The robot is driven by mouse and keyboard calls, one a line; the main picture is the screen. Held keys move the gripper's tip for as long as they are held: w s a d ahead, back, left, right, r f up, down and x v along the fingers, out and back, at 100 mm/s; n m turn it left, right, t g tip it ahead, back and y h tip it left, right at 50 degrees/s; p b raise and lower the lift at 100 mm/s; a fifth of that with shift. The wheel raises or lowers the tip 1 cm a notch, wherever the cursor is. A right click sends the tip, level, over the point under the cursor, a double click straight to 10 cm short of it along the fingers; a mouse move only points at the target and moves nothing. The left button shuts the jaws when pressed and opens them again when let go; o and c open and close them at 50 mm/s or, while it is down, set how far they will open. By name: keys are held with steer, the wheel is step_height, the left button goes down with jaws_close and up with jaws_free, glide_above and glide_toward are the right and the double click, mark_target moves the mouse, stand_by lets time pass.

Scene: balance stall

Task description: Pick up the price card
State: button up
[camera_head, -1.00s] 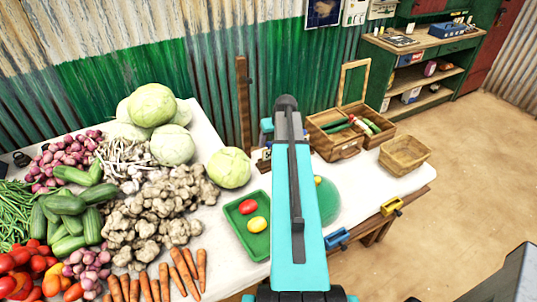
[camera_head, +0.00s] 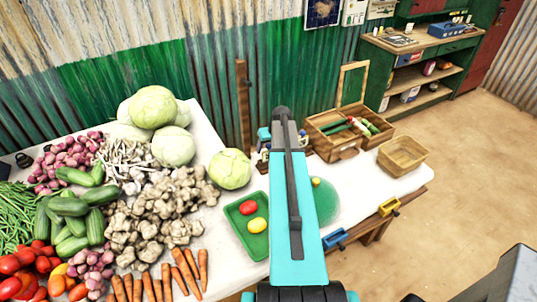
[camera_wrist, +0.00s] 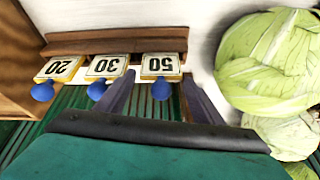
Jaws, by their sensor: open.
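Three white price cards stand in a row on a brown wooden holder (camera_wrist: 100,40) in the wrist view. They are the "20" card (camera_wrist: 60,68), the "30" card (camera_wrist: 107,67) and the "50" card (camera_wrist: 160,66), each with a blue round knob, and their numbers appear upside down. My gripper (camera_wrist: 158,80) is open, its two dark fingers on either side of the "50" card and its blue knob (camera_wrist: 161,89). I cannot tell whether they touch it. In the head view my teal arm hides the gripper and most of the card area.
A pale green cabbage (camera_wrist: 270,60) is close beside the right finger in the wrist view; it also shows in the head view (camera_head: 230,169). A wooden box (camera_head: 345,146), a basket (camera_head: 402,154) and a green tray (camera_head: 240,236) with tomatoes stand on the table.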

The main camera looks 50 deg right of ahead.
steer(key=shift+w+f, duration=0.1)
steer(key=shift+f, duration=0.15)
stand_by(0.4)
steer(key=c, duration=0.8)
